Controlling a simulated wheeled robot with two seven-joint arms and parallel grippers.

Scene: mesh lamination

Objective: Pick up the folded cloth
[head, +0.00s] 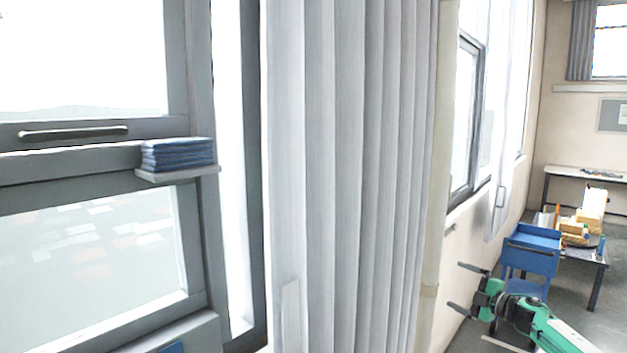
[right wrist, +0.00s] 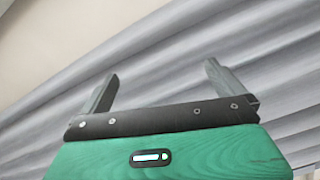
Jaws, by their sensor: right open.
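The folded cloth (head: 177,154) is a blue stack of several layers. It lies on a small grey ledge (head: 178,174) on the window frame at the left of the head view. My right gripper (head: 461,287) is at the lower right of the head view, open and empty, well to the right of the cloth with the curtain between them. In the right wrist view its two dark fingers (right wrist: 158,82) stand wide apart in front of the grey curtain. The cloth does not show in the right wrist view. My left gripper is not in view.
A pale grey pleated curtain (head: 350,170) hangs in the middle of the head view. A window handle (head: 72,133) sticks out left of the cloth. A blue cart (head: 531,250) and a table with items (head: 592,254) stand at the right, behind my right arm.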

